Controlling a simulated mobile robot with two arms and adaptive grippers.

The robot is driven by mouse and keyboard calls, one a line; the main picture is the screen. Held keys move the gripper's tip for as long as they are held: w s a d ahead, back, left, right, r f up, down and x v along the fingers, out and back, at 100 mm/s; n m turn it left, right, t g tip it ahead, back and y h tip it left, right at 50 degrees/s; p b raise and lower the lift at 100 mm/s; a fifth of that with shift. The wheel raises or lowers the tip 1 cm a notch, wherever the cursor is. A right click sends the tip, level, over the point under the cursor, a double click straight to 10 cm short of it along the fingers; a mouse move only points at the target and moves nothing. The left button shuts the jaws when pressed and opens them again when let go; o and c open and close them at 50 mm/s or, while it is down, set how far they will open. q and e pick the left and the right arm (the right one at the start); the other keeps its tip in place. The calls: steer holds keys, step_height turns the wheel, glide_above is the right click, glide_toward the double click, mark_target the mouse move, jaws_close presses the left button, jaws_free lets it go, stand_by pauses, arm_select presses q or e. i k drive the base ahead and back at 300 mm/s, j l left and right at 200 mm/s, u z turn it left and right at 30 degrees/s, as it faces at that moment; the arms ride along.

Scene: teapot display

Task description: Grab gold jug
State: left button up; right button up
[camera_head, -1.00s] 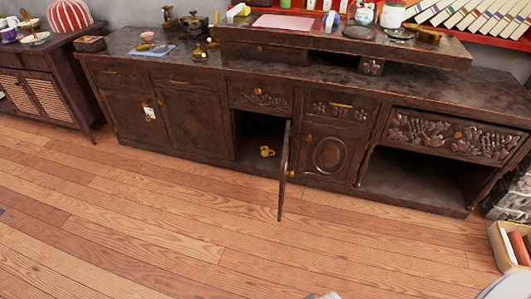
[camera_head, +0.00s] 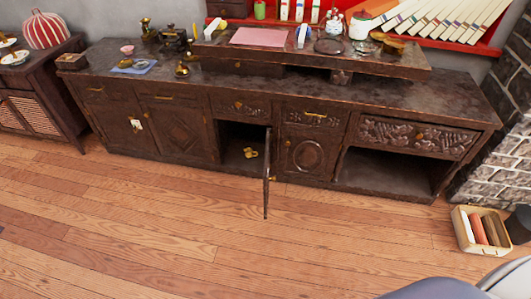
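A small gold jug (camera_head: 250,153) sits inside an open lower compartment of the dark carved sideboard (camera_head: 180,134). The compartment's door (camera_head: 267,176) stands open, swung outward toward me on the right side of the opening. The jug is in plain view to the left of the door. Neither of my grippers shows in the view.
The wooden floor (camera_head: 180,230) in front of the sideboard is clear. A box with rolls (camera_head: 462,232) stands on the floor at the right, near a grey brick wall (camera_head: 500,170). A raised shelf with tea things is on the sideboard. A cabinet with a striped red jar (camera_head: 46,31) is at the left.

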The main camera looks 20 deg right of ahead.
mark_target(248, 154)
steer(key=i+j+z, duration=0.75)
steer(key=j+z, duration=0.15)
